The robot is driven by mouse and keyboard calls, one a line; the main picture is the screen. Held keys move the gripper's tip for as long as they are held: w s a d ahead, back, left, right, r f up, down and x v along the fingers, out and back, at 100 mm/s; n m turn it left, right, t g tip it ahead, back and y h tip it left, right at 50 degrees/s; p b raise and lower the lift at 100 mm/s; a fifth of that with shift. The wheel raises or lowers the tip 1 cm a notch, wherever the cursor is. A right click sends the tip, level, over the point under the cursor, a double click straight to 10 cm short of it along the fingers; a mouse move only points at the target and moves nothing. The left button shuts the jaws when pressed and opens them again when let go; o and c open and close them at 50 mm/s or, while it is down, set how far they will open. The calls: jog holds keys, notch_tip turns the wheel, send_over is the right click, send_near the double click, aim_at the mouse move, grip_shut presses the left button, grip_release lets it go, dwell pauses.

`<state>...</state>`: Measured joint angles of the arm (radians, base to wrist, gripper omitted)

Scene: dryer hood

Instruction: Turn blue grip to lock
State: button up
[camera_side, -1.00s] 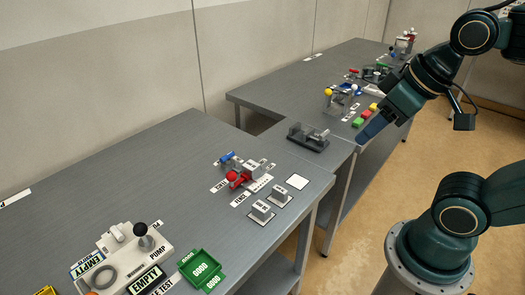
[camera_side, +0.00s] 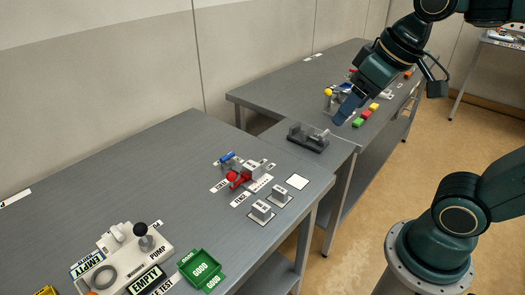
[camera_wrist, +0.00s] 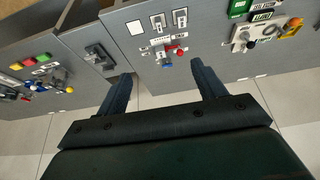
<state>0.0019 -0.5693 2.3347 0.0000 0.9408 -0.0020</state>
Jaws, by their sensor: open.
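A small device with a blue grip (camera_side: 228,158) and a red knob (camera_side: 233,176) stands on the near bench, with white labels around it. In the wrist view the blue grip (camera_wrist: 167,65) and the red part (camera_wrist: 180,52) show between and beyond my fingers. My gripper (camera_side: 344,112) is in the air over the far bench's near end, well right of the blue grip. In the wrist view my gripper (camera_wrist: 162,69) has its two fingers wide apart with nothing between them.
A dark clamp-like fixture (camera_side: 307,138) sits near the gap between benches. Red, yellow and green blocks (camera_side: 366,114) lie behind my gripper. Two grey switch blocks (camera_side: 262,211) stand at the near bench's edge. A pump unit (camera_side: 130,255) and green tray (camera_side: 201,269) are front left.

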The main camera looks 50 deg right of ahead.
jog(key=w+r+g, duration=0.1)
jog(key=w+r, duration=0.1)
jog(key=w, duration=0.9)
jog(key=g, duration=0.4)
send_over(227, 155)
notch_tip(227, 155, down, 17)
jog(key=shift+f, duration=0.1)
notch_tip(227, 155, down, 14)
jog(key=shift+r, duration=0.2)
jog(key=c, duration=1)
